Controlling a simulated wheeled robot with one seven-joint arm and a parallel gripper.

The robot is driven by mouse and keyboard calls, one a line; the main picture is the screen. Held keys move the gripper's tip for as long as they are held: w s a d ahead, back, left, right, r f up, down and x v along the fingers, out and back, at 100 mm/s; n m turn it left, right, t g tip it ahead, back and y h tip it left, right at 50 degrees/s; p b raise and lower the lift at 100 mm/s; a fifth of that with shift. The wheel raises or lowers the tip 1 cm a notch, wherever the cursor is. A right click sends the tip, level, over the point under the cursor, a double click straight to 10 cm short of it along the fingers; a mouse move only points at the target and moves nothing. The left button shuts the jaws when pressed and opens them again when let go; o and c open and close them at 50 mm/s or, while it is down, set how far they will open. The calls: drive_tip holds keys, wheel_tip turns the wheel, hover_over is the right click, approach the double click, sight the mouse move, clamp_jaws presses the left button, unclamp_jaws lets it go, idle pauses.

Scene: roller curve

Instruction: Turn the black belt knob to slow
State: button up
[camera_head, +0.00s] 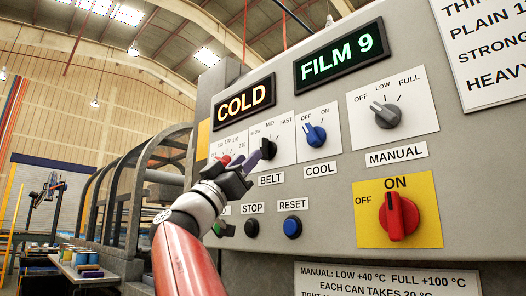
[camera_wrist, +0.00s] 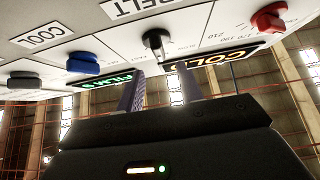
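The black belt knob (camera_head: 268,149) sits on the control panel above the BELT label, under the marks SLOW, MID and FAST. My gripper (camera_head: 254,158) is at its left and partly covers its dial in the head view. In the wrist view, which is upside down, the belt knob (camera_wrist: 155,41) shows just beyond and between the two grey-purple fingers of my gripper (camera_wrist: 158,84). The fingers are apart with nothing held between them. Whether a finger touches the knob is unclear. Which mark the knob points at is hard to tell.
A blue COOL knob (camera_head: 315,134) is close on the right, and a red knob (camera_wrist: 269,19) is on the belt knob's other side. A grey MANUAL knob (camera_head: 386,114) and red ON/OFF switch (camera_head: 398,216) are farther right. STOP (camera_head: 251,228) and RESET (camera_head: 292,227) buttons are below.

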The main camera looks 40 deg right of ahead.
sight(261, 145)
drive_tip(key=p+x, duration=0.3)
drive_tip(key=x, duration=0.2)
drive_tip(key=shift+d+r, duration=0.15)
drive_tip(key=shift+r, duration=0.2)
drive_tip(key=shift+w+d+r+t+p, duration=0.1)
drive_tip(key=shift+d+r+t+p, duration=0.25)
drive_tip(key=shift+d, duration=0.2)
drive_tip(key=shift+f, duration=0.1)
drive_tip(key=shift+a, duration=0.1)
clamp_jaws()
